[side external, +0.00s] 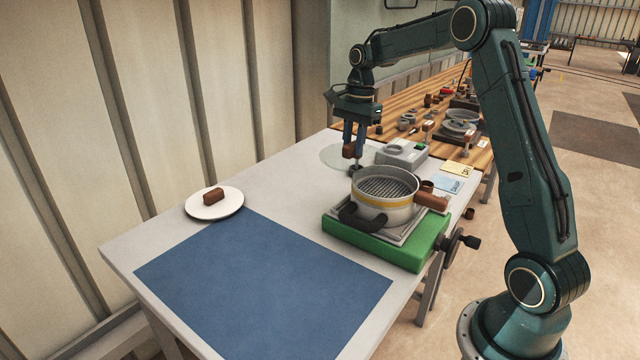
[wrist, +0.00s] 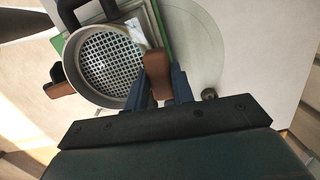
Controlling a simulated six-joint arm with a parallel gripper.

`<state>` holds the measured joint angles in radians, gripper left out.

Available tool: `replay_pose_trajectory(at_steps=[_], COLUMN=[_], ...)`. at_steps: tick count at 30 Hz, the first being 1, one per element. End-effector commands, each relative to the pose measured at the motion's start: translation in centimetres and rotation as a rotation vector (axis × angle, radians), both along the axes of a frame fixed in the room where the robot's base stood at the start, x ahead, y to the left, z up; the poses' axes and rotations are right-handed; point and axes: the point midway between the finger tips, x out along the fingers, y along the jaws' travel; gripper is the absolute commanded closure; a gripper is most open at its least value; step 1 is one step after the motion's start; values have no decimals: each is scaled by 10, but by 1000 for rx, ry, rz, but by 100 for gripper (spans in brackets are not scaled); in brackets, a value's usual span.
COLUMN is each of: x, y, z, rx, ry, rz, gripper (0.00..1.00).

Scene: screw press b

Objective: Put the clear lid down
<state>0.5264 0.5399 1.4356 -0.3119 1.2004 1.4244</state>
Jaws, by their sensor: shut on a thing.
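The clear lid (side external: 332,156) is a thin see-through disc with a brown knob (side external: 348,151). It is at the back of the white table, behind and left of the pot; I cannot tell whether it touches the tabletop. My gripper (side external: 354,145) points down and is shut on the knob. In the wrist view my gripper (wrist: 158,88) has the brown knob (wrist: 157,66) between its blue fingers, and the faint round edge of the lid (wrist: 200,45) shows to the right. The lid's near part is hidden by the gripper.
An uncovered pot (side external: 385,208) with a grid inside stands on a green-based press (side external: 400,252), its brown handle pointing right. A grey box (side external: 402,154) is right of the lid. A white plate (side external: 232,206) bears a brown block (side external: 213,196). The blue mat (side external: 265,285) is bare.

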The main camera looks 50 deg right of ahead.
Motion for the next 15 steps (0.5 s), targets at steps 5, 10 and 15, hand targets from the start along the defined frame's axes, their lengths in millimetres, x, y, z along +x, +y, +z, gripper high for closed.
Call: replay_pose_trajectory(at_steps=[5, 10, 15], x=[46, 87, 110], y=[20, 70, 129], z=[-9, -21, -34], rx=[-1, -2, -1], ry=[1, 2, 1], rz=[-18, -13, 10], gripper=[100, 100, 100])
